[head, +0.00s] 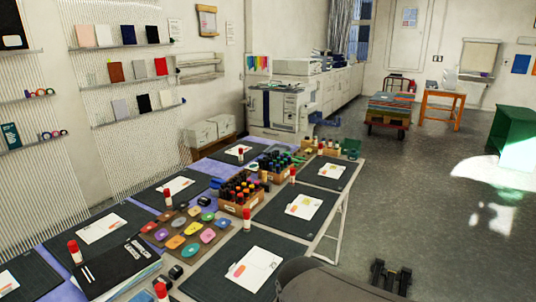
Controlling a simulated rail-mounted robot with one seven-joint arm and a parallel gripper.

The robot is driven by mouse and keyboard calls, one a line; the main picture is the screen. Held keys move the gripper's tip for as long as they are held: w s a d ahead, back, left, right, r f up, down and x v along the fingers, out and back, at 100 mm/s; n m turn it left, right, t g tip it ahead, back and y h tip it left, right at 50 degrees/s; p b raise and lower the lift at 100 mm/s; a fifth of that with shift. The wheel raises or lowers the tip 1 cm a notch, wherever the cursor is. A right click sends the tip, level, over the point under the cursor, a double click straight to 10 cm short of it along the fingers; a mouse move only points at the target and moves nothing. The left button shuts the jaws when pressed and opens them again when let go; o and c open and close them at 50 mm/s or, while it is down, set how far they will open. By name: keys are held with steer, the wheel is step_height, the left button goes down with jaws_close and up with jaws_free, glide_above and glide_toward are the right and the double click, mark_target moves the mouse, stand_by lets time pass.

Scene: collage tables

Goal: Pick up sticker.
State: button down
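Small orange sticker-like patches lie on white sheets along the long table (325,235). One orange patch (240,270) is on the nearest sheet (262,262), and another (303,211) is on the sheet behind it. Further ones show on the left side, such as an orange patch (167,192). They are too small to tell which are loose stickers. My gripper (391,270) is at the bottom right, over the grey floor and right of the table. Its two dark fingers stand apart with nothing visible between them.
Dark mats, red-capped glue sticks (247,220), a box of bottles (240,207) and a tray of coloured pads (160,234) crowd the table. An orange stool (443,94), a loaded cart (387,126) and a green cabinet (512,125) stand beyond. The floor (420,190) right of the table is clear.

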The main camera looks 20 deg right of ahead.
stand_by(0.4)
steer(key=c, duration=0.8)
jaws_free()
steer(key=shift+c, duration=0.2)
steer(key=shift+w, duration=0.1)
